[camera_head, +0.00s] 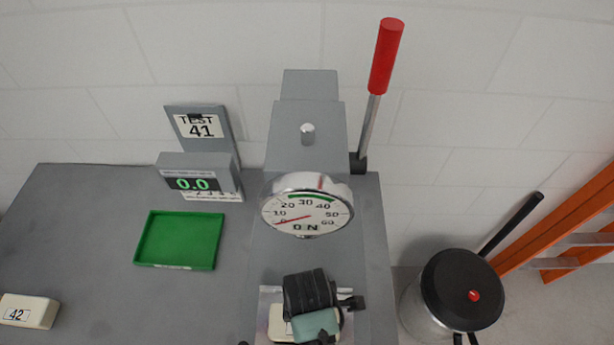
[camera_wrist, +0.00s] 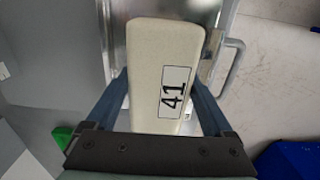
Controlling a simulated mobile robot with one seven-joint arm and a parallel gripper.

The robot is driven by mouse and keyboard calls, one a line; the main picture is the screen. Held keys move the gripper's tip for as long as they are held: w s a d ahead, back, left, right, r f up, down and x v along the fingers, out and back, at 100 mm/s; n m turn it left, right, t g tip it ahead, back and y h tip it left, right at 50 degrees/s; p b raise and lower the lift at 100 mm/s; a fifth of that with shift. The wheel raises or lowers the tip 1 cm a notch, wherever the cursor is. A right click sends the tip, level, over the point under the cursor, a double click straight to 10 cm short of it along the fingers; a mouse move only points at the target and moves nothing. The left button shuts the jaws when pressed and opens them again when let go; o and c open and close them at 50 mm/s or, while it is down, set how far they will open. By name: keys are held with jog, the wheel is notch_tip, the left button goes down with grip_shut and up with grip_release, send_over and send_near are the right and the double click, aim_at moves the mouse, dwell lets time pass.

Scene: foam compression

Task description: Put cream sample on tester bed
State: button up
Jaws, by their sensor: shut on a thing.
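The cream sample (camera_wrist: 150,60), a long block labelled 41, lies between the two blue-grey fingers of my gripper (camera_wrist: 161,80) in the wrist view. The fingers are shut on its sides. In the head view my gripper (camera_head: 316,322) is at the front of the tester, below the dial, and part of the cream sample (camera_head: 277,323) shows at its left. The bright metal tester bed (camera_head: 266,297) is partly hidden beneath them. It also shows around the block in the wrist view (camera_wrist: 115,40). I cannot tell whether the block touches the bed.
The dial (camera_head: 306,212) reads about 0. A red-handled lever (camera_head: 386,57) stands up at the tester's right. A green tray (camera_head: 180,240) is empty. A second cream block labelled 42 (camera_head: 28,311) lies at far left. A sign reads TEST 41 (camera_head: 199,126). A black-lidded bin (camera_head: 462,288) stands right.

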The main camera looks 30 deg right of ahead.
jog(key=shift+f, duration=1.9)
jog(key=shift+f, duration=0.15)
jog(key=o, duration=1)
jog(key=shift+o, duration=0.2)
notch_tip(320, 180, up, 12)
jog(key=shift+r+b, duration=0.2)
jog(key=shift+b, duration=0.15)
